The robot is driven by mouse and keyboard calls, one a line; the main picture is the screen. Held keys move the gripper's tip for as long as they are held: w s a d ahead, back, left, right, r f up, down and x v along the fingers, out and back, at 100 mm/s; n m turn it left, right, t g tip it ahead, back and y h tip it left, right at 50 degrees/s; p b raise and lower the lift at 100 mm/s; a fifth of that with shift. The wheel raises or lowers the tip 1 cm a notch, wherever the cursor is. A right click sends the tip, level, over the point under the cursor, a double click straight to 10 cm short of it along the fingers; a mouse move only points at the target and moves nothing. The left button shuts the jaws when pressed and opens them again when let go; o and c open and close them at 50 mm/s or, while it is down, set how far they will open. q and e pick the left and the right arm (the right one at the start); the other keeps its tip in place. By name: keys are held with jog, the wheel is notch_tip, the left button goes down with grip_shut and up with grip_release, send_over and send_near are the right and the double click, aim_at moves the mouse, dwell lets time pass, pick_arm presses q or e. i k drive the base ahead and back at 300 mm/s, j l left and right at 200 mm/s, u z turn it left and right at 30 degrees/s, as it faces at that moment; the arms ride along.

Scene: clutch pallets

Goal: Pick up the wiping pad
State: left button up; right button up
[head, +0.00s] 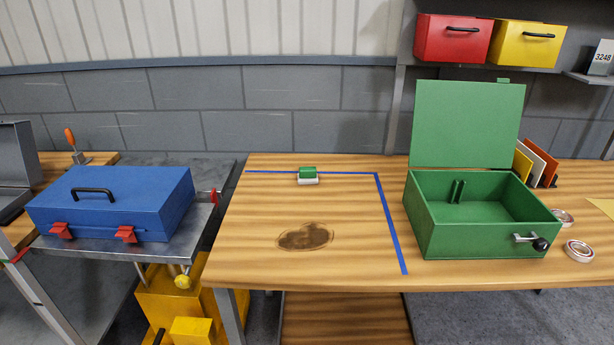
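The wiping pad (308,175) is a small block with a green top and a white underside. It lies near the back of the wooden table (335,215), on the blue tape line (345,173). A dark brown stain (305,237) is on the table in front of the pad. Neither of my grippers shows in the head view.
An open green box (485,215) with a raised lid stands on the right of the table, with tape rolls (579,250) beside it. A blue toolbox (115,203) sits on a metal cart to the left. Table around the pad is clear.

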aim_at(306, 175)
jog(key=i+j+u, duration=0.3)
jog(key=j, duration=0.3)
jog(key=i+j+u, duration=0.3)
jog(key=i+j, duration=0.2)
